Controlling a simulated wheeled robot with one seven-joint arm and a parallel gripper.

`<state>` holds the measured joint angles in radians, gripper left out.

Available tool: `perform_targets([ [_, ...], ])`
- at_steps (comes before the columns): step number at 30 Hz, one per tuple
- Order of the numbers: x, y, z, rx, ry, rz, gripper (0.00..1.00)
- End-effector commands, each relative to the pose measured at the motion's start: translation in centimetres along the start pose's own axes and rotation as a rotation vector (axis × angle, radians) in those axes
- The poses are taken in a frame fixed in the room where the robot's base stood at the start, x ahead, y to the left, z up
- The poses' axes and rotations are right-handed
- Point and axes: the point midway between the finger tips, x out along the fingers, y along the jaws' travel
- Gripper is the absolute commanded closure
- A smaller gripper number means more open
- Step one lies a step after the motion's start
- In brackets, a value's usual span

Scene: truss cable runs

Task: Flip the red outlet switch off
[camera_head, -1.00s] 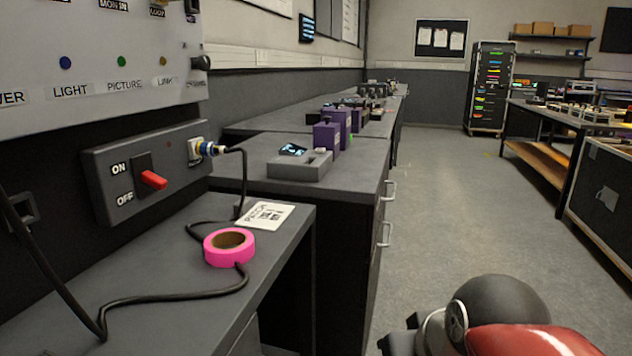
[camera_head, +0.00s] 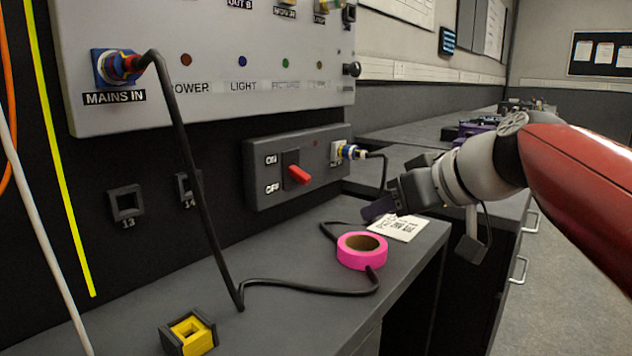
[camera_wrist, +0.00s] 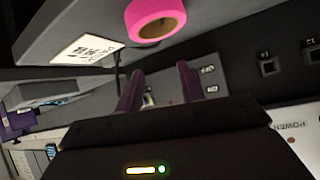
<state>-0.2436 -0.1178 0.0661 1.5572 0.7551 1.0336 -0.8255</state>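The red switch (camera_head: 299,175) sits on a grey outlet box (camera_head: 325,170) on the wall, between a label ON above and OFF below. Its lever juts outward and slopes down; I cannot tell its set position for sure. A blue and white plug is in the box's right end, with a black cable. My gripper (camera_head: 376,208) is right of the switch and apart from it, above the bench. In the wrist view its two purple fingers (camera_wrist: 159,88) are spread with nothing held. The box (camera_wrist: 222,78) shows behind them there; the red lever is hidden.
A pink tape roll (camera_head: 362,251) and a printed card (camera_head: 398,226) lie on the bench below my gripper. A black cable loops from the panel's MAINS IN plug (camera_head: 118,67) across the bench. A yellow and black block (camera_head: 188,332) stands at the front.

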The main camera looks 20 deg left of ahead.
Motion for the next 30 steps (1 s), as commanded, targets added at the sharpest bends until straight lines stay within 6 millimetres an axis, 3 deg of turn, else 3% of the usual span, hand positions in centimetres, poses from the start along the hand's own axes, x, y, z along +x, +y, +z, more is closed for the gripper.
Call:
perform_targets([
  [1, 1.4, -0.6, -2.3, -0.057, 0.046, -0.056, 0.62],
  [3, 2.2, -1.4, -4.9, -0.123, 0.104, -0.115, 0.62],
  [7, 3.0, -2.5, -7.6, -0.197, 0.171, -0.174, 0.62],
  [11, 3.8, -3.0, -8.4, -0.217, 0.19, -0.191, 0.62],
  [24, 9.7, -4.3, -9.4, -0.215, 0.187, -0.188, 0.62],
  [30, 10.6, -4.4, -9.5, -0.214, 0.188, -0.185, 0.62],
])
